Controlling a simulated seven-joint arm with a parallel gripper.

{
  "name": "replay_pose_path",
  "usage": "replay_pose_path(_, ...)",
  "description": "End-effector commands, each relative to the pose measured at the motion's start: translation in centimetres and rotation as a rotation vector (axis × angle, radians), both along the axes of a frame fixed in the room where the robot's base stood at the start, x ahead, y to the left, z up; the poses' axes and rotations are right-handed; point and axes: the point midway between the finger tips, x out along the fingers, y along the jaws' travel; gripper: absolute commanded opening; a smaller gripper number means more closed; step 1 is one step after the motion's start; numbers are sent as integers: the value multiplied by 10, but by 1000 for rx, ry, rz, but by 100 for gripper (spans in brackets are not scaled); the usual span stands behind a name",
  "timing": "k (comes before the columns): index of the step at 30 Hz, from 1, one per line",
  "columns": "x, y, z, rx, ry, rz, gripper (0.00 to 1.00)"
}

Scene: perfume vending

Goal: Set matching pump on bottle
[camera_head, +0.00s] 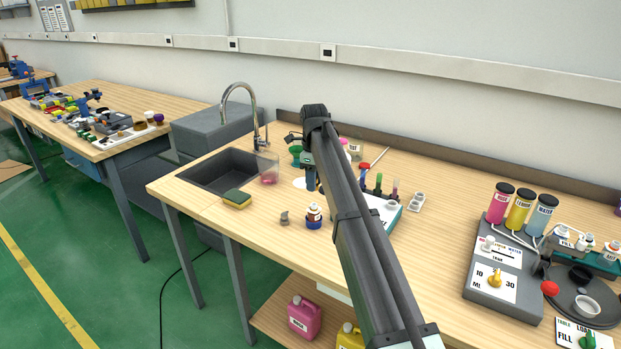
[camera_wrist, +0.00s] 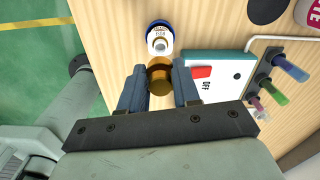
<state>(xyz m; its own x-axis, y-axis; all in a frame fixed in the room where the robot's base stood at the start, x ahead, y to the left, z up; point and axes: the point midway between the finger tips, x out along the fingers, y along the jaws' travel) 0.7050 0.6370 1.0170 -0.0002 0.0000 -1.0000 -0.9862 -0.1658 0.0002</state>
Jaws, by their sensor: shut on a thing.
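A small bottle (camera_head: 314,215) with a blue base and white upper part stands upright on the wooden bench, just below my gripper in the head view. It also shows in the wrist view (camera_wrist: 159,40), with a white label and pale top. My gripper (camera_head: 311,185) points down. In the wrist view my gripper's two dark blue fingers (camera_wrist: 160,88) are shut on an amber, round piece, likely a pump (camera_wrist: 160,76). It lies right beside the bottle in that view; I cannot tell whether they touch. The held piece is hidden in the head view.
A small grey piece (camera_head: 284,218) stands left of the bottle. A white and teal box (camera_head: 388,213) marked OFF, with a red switch (camera_wrist: 202,72), is close on the right. A sponge (camera_head: 237,199), sink (camera_head: 222,172) and clear beaker (camera_head: 268,170) are left. The dosing machine (camera_head: 492,278) is right.

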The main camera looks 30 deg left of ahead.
Motion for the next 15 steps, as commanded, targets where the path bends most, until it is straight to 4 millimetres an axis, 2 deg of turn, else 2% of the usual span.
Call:
replay_pose_path(8,0,0,-13,0,0,0,3)
replay_pose_path(15,0,0,-32,0,1,-1,3)
